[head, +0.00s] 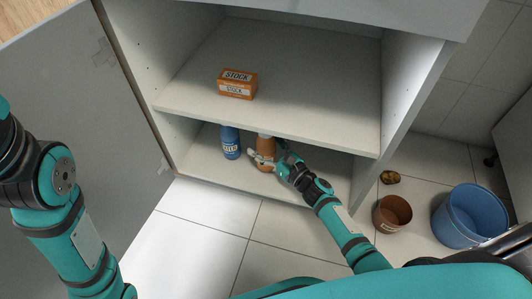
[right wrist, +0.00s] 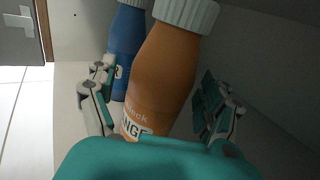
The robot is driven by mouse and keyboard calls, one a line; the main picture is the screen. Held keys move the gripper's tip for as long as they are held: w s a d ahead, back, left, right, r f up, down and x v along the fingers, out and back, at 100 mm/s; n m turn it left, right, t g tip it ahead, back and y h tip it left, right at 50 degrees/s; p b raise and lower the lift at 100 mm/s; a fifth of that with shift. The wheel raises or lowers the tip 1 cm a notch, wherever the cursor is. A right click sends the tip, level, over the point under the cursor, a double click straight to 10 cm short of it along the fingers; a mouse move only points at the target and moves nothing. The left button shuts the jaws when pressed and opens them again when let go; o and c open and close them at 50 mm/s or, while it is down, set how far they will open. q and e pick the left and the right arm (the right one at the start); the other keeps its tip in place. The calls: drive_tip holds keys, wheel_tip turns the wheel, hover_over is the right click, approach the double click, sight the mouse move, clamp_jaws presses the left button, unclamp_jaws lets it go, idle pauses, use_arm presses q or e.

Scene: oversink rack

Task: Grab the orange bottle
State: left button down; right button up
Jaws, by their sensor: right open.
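The orange bottle (head: 266,146) stands on the lower shelf of the open cabinet, under the upper shelf. In the right wrist view the orange bottle (right wrist: 165,75) has a pale ribbed cap and a white label, and it fills the space between the fingers. My right gripper (head: 262,160) is open, with one finger on each side of the bottle; it also shows in the right wrist view (right wrist: 160,105). A gap shows between the right-hand finger and the bottle. My left arm is at the left of the head view, but its gripper is out of view.
A blue bottle (head: 230,142) stands close to the left of the orange one, behind the left finger in the wrist view (right wrist: 125,45). An orange stock box (head: 237,85) sits on the upper shelf (head: 300,95). A brown pot (head: 392,213) and blue bucket (head: 468,216) stand on the floor.

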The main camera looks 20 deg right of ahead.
drive_tip(key=shift+w, duration=0.1)
drive_tip(key=c, duration=1.6)
drive_tip(key=shift+c, duration=0.4)
drive_tip(key=shift+r, duration=0.15)
